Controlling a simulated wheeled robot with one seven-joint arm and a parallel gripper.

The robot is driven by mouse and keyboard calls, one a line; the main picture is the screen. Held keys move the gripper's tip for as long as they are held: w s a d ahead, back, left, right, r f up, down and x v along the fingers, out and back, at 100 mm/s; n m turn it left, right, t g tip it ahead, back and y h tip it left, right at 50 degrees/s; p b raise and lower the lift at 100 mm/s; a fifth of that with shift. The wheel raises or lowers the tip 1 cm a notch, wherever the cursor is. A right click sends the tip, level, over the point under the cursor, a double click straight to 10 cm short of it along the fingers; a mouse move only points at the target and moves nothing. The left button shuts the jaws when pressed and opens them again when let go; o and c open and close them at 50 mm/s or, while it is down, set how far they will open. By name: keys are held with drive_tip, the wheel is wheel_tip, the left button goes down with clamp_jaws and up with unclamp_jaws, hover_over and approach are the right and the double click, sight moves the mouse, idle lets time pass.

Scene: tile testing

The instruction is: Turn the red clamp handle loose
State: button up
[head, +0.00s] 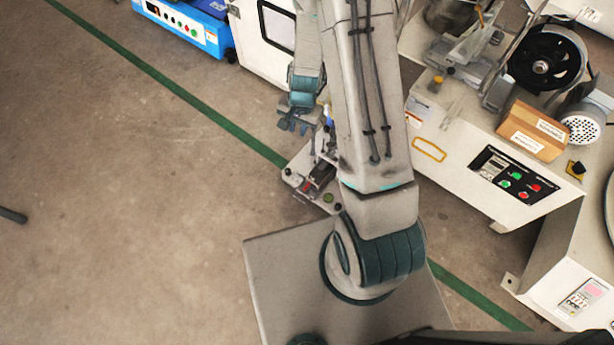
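A small metal fixture (292,177) with clamp parts stands just beyond my base, left of my arm and partly hidden by it. A small dark red part (306,185) shows on it. It may be the clamp handle, but it is too small to tell. My gripper (291,126) hangs above and slightly left of the fixture in the picture, seen from behind. The fingers are small and partly hidden, so I cannot tell whether they are open or touch anything.
A white machine (462,150) with a black wheel and push buttons stands at right. A white cabinet (262,62) and a blue machine (190,32) stand at the top. A green floor line (150,73) runs diagonally. The floor at left is mostly clear.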

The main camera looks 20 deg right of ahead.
sight(307, 185)
drive_tip(key=s+f+m+b, duration=0.1)
drive_tip(key=f+b, duration=0.3)
drive_tip(key=f, duration=0.6)
drive_tip(key=s+d+f+m+b, duration=0.1)
drive_tip(key=f+b, duration=0.4)
drive_tip(key=f, duration=0.6)
drive_tip(key=s+f+g+h+b, duration=0.1)
drive_tip(key=f+b, duration=0.3)
drive_tip(key=f, duration=0.7)
drive_tip(key=shift+d+f+m+b, duration=0.15)
drive_tip(key=shift+d+m+b, duration=0.2)
drive_tip(key=shift+m, duration=0.05)
clamp_jaws()
drive_tip(key=n, duration=0.4)
drive_tip(key=shift+w, duration=0.1)
drive_tip(key=shift+n, duration=1)
